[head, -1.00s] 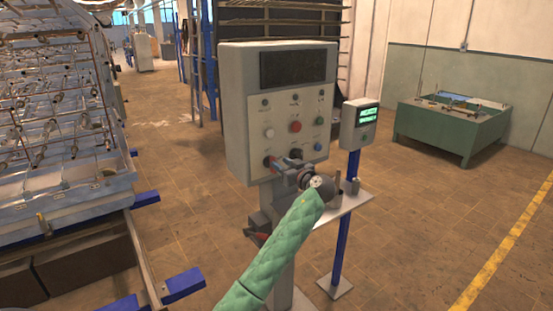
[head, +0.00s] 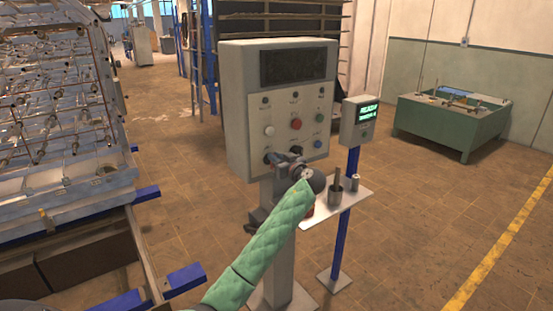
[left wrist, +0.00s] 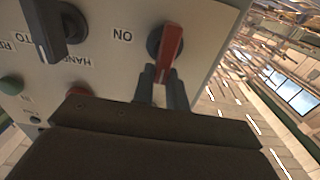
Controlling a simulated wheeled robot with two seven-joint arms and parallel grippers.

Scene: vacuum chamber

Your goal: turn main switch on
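The main switch has a red handle (left wrist: 170,45) on a dark round base on the grey control cabinet (head: 237,110). It shows in the left wrist view, which is upside down, with an ON label (left wrist: 122,35) beside it. The handle stands roughly upright, slightly slanted. My left gripper (left wrist: 162,85) has its two dark fingers close on either side of the handle's end, with the handle pinched between them. In the head view my left gripper (head: 275,160) is at the cabinet's lower edge and hides the switch. My right gripper is not in view.
A black selector knob (left wrist: 50,28) sits beside the switch. Push buttons, including a red one (head: 296,124), are above. A small shelf (head: 345,200) with metal cups and a display box (head: 360,122) on a blue post stand to the right.

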